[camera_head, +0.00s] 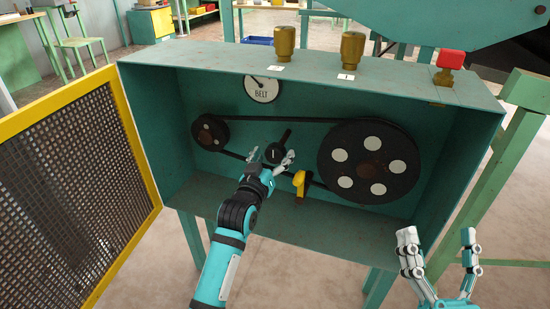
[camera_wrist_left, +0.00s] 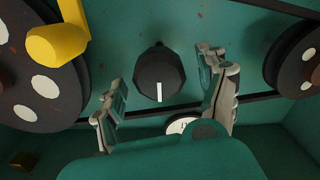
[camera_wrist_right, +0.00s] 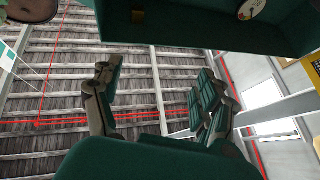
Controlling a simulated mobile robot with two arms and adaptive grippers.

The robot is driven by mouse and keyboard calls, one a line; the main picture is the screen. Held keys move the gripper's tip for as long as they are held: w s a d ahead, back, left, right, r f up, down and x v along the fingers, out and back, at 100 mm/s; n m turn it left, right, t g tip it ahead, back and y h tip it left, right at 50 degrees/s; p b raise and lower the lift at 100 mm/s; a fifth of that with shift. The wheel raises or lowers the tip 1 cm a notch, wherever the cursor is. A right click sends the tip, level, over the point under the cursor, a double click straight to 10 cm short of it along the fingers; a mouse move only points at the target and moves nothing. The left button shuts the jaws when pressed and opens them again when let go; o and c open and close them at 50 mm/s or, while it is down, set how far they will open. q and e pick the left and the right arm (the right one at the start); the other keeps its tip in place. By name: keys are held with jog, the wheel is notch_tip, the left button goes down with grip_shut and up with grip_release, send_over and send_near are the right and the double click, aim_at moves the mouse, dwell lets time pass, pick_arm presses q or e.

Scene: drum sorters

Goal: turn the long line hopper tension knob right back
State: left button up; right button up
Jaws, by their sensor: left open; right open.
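The tension knob, a black knob (camera_head: 274,153) with a white mark, sits on the back wall of the teal box between the two pulleys. It also shows in the left wrist view (camera_wrist_left: 158,70), where its white mark points to the bottom of the picture. My left gripper (camera_head: 271,161) is open in front of the knob, its fingers on either side and apart from it in the left wrist view (camera_wrist_left: 163,75). My right gripper (camera_head: 438,238) is open and empty in front of the box's lower right corner; its fingers also show in the right wrist view (camera_wrist_right: 160,75).
A yellow handle (camera_head: 300,183) is close to the right of my left gripper. A large pulley (camera_head: 370,191), a small pulley (camera_head: 210,132) and a black belt surround the knob. A gauge marked BELT (camera_head: 262,88) is above. The yellow-framed mesh door (camera_head: 62,180) stands open at left.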

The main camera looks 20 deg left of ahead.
pick_arm(q)
jog(key=shift+w, duration=0.85)
pick_arm(e)
jog(key=shift+s+r+t, duration=0.65)
jog(key=shift+r+t, duration=0.05)
jog(key=shift+r, duration=0.2)
pick_arm(q)
jog(key=c, duration=1.2)
jog(key=shift+r+m+p, duration=0.15)
jog(key=shift+m+p, duration=0.25)
jog(key=shift+p, duration=0.6)
jog(key=shift+m+p, duration=0.6)
jog(key=shift+p, duration=0.3)
pick_arm(e)
notch_tip(320, 180, down, 16)
jog(key=w+d+g+h, duration=0.2)
jog(key=g+h, duration=0.1)
jog(key=g, duration=0.7)
jog(key=shift+g, duration=0.4)
pick_arm(q)
jog(key=o, duration=1.2)
